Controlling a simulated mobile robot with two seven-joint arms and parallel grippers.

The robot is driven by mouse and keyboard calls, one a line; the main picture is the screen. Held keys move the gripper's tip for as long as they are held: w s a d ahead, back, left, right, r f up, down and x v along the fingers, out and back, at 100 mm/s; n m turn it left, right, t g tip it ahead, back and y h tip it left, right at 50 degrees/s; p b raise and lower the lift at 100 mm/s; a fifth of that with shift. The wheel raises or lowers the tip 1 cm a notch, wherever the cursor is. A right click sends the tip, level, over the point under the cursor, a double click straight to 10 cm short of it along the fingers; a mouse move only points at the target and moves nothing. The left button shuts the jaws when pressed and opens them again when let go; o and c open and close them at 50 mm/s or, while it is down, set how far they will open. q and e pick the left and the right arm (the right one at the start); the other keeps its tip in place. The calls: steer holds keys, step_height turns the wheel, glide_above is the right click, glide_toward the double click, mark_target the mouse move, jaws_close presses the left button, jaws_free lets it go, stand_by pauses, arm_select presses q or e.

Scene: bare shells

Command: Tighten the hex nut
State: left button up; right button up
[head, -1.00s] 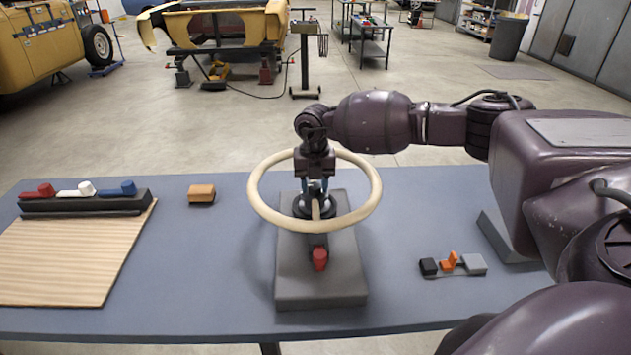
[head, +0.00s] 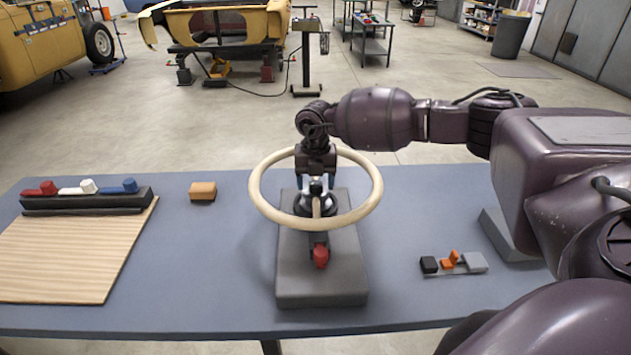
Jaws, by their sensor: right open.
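A cream steering wheel (head: 262,210) with a dark hub (head: 328,207) stands on a grey block (head: 322,290) in the middle of the table. The hex nut would be at the hub's centre, but it is too small and too covered to make out clearly. My right gripper (head: 316,184) points down inside the ring, right over the hub's centre. It is open, and its fingers line up one behind the other in this view. I cannot tell whether they touch the nut. A red knob (head: 321,258) sits on a dark arm at the block's front. My left gripper is out of view.
On the blue-grey table (head: 215,260), a dark rack (head: 90,203) with red, white and blue pieces and a wooden board (head: 60,260) lie left. An orange-tan block (head: 203,191) lies behind. Small black, orange and grey pieces (head: 450,262) lie right.

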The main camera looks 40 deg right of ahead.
mark_target(315, 184)
step_height(315, 184, up, 11)
steer(key=shift+f, duration=0.2)
stand_by(0.7)
